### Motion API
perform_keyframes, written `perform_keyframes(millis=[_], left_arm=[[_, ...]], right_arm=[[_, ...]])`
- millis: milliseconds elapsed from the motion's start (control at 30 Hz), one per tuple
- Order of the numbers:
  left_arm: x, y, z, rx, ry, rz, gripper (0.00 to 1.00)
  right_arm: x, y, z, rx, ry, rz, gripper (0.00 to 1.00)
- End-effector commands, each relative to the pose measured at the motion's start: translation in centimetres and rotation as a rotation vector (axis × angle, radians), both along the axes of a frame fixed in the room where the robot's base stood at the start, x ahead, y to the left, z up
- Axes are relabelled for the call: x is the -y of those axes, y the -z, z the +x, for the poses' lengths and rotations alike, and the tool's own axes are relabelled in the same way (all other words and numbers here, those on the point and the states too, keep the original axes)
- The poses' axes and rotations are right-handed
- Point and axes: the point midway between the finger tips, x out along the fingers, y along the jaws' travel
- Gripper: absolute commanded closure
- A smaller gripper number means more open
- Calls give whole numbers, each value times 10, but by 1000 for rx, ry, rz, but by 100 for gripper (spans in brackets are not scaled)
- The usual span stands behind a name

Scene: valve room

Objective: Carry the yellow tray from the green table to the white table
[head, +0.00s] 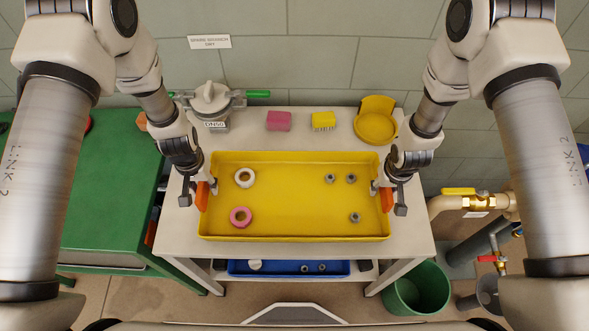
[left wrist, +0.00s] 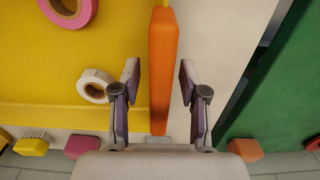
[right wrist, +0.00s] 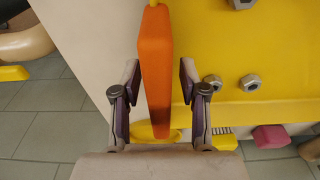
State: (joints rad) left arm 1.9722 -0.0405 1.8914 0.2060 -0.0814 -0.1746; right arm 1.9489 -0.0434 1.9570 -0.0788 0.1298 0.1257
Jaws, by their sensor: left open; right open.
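The yellow tray (head: 290,232) rests on the white table (head: 413,231). It holds a white tape roll (head: 244,178), a pink tape roll (head: 241,217) and three grey nuts (head: 351,179). It has an orange handle at each end. My left gripper (head: 203,193) is open around the left handle (left wrist: 163,70), with one finger on each side and gaps between. My right gripper (head: 384,193) is open around the right handle (right wrist: 155,75) in the same way. The green table (head: 108,185) stands to the left and its visible top is mostly bare.
A pink block (head: 279,121), a yellow brush (head: 323,121), a yellow dish (head: 375,125) and a grey valve (head: 212,104) stand along the table's back. A blue tray (head: 288,268) sits below. A green bucket (head: 420,289) and pipes (head: 475,204) are at right.

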Motion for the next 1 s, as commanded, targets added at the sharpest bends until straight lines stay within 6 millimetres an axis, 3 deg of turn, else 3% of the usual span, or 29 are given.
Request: perform_keyframes(millis=[400, 500, 667, 1000], left_arm=[[0, -95, 0, 5, 1, 1, 57], [0, -109, 0, 3, 2, 1, 57], [0, -116, -1, 0, 1, 0, 57], [0, -115, -1, 1, 1, 0, 57]], right_arm=[[0, 0, 0, 0, 1, 0, 57], [0, 0, 0, 0, 1, 0, 57], [0, -9, -1, 0, 0, 0, 57], [0, -70, -9, 3, 0, 1, 57]])
